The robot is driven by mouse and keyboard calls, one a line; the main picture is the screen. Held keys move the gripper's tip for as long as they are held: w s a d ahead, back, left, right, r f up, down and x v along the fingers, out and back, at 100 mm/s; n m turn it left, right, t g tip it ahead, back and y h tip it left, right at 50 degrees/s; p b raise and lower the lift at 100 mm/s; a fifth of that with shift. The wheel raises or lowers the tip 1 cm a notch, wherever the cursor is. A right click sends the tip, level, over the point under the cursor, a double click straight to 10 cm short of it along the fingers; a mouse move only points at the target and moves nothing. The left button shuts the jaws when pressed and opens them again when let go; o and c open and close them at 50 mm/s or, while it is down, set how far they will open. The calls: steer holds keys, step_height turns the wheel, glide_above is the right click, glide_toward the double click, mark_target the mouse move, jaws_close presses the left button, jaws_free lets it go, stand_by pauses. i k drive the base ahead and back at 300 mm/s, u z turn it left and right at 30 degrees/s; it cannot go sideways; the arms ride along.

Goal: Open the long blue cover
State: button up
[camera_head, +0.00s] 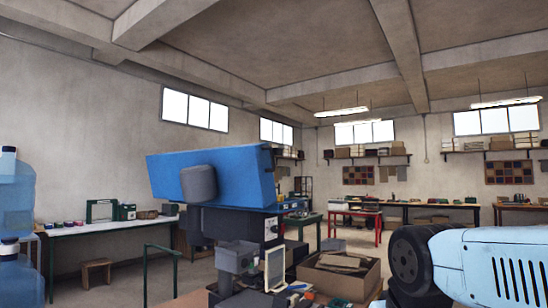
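The long blue cover (239,182) stands near the middle of the head view, on top of a dark machine with a grey panel (271,228). Its long side faces me and slopes, and its right end is turned partly into view. A grey rounded cylinder (199,184) is in front of its lower left part and hides some of it. I cannot tell whether the cover is shut or partly raised. My gripper is not in view.
Below the machine are a grey box (236,257) and an open cardboard box (345,278). Large blue water bottles (18,195) stand at the left edge. A long workbench (105,226) runs along the left wall. A red-framed table (352,213) stands farther back.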

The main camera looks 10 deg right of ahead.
mark_target(241, 176)
steer(key=z, duration=0.05)
steer(key=k, duration=0.3)
steer(key=z, duration=0.95)
steer(key=i, duration=1.45)
steer(key=u, duration=1.05)
steer(key=k, duration=0.6)
steer(key=i, duration=0.55)
